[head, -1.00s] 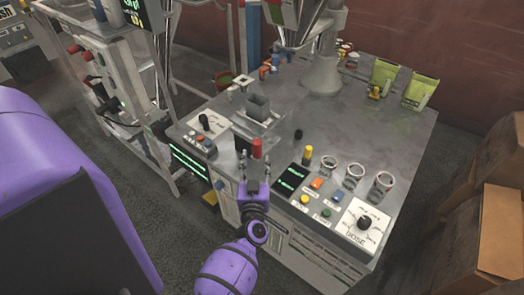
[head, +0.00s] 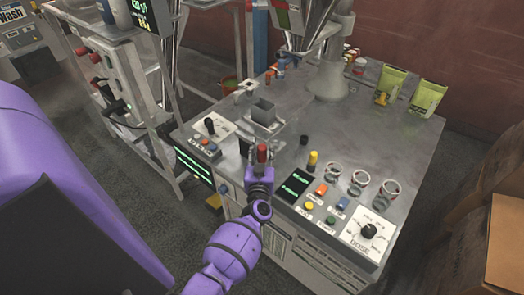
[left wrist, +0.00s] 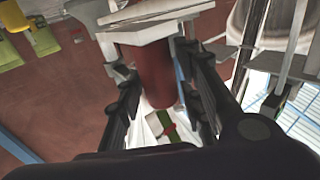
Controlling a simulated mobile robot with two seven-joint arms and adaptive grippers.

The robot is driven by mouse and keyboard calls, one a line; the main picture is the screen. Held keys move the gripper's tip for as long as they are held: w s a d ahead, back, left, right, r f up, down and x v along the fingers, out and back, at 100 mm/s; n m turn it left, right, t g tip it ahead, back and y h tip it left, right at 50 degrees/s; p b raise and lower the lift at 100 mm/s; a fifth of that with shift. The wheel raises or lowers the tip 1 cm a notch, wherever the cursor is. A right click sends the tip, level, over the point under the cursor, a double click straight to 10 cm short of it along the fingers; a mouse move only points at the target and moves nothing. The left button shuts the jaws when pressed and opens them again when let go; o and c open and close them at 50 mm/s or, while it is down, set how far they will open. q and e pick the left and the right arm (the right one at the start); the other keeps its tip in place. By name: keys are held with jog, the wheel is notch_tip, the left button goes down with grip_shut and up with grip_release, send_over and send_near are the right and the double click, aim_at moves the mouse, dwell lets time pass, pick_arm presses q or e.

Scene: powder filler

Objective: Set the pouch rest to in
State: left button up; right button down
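A red knob (head: 262,152) stands at the near edge of the grey machine top, in front of a grey open-topped metal holder (head: 264,113). I cannot tell for sure which part is the pouch rest. My left gripper (head: 262,160) is at the red knob, one finger on each side, and looks open. In the left wrist view the red knob (left wrist: 150,75) is between the two fingers (left wrist: 160,100), under a pale plate (left wrist: 160,28). Firm contact with the knob is not clear. My right gripper is not in view.
A control panel with buttons, a yellow-topped lever (head: 313,160) and a dose dial (head: 369,231) is right of my gripper. Glass jars (head: 359,183) stand behind it. Another dial panel (head: 210,129) is on the left. Green pouches (head: 427,97) stand at the back right.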

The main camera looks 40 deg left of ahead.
pick_arm(q)
grip_shut()
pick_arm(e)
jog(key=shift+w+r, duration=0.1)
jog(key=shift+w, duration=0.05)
